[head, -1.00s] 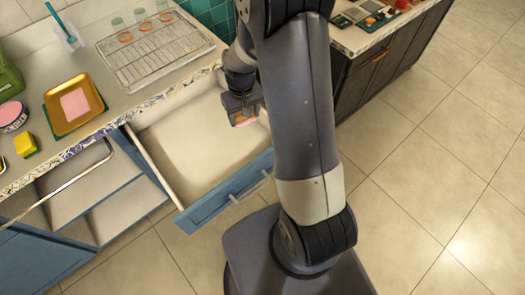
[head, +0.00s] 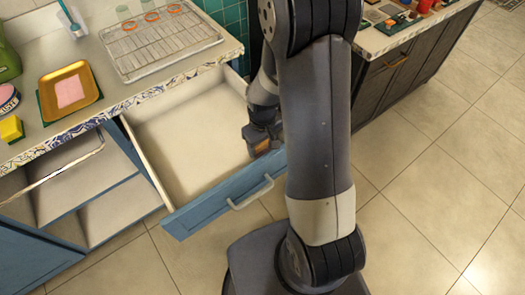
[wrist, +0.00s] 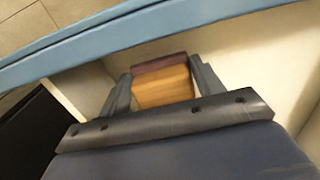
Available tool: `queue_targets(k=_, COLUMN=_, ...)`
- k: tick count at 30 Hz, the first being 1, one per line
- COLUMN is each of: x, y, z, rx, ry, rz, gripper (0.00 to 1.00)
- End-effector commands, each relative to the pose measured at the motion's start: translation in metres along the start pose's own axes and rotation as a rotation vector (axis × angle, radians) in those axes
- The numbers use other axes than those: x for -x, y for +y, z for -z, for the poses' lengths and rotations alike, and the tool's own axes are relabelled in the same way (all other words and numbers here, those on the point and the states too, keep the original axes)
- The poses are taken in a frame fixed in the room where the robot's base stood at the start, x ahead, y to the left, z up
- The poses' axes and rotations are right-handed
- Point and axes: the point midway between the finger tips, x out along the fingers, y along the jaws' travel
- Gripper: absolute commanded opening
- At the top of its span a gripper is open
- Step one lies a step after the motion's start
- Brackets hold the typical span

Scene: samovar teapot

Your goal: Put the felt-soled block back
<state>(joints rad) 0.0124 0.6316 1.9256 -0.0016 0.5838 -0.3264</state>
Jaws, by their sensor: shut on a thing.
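A wooden block with a dark reddish layer on its far end, likely the felt sole, shows in the wrist view (wrist: 163,88). My gripper (wrist: 160,82) is shut on it, one finger on each side. In the head view my gripper (head: 262,146) is low over the right side of the open drawer (head: 190,140), close behind its blue front. The block is only a small orange-brown patch there, mostly hidden by the gripper. The drawer's visible floor looks bare. I cannot tell whether the block touches the drawer floor.
The blue drawer front (head: 225,195) with its handle stands close to my gripper. On the counter are a wire rack (head: 160,45) with glasses, a gold tray (head: 70,92) and a yellow sponge (head: 11,128). Open shelves (head: 90,190) lie left of the drawer.

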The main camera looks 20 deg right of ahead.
Motion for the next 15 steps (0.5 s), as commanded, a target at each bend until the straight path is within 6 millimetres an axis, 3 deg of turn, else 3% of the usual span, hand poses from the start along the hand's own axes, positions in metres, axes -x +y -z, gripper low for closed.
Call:
queue_targets(k=9, x=-0.035, y=0.000, z=-0.001, rx=-0.001, ry=-0.003, rz=0.001, gripper=0.42)
queue_targets(k=15, x=-0.037, y=0.000, z=0.000, rx=-0.001, ry=0.001, rz=0.000, gripper=0.42)
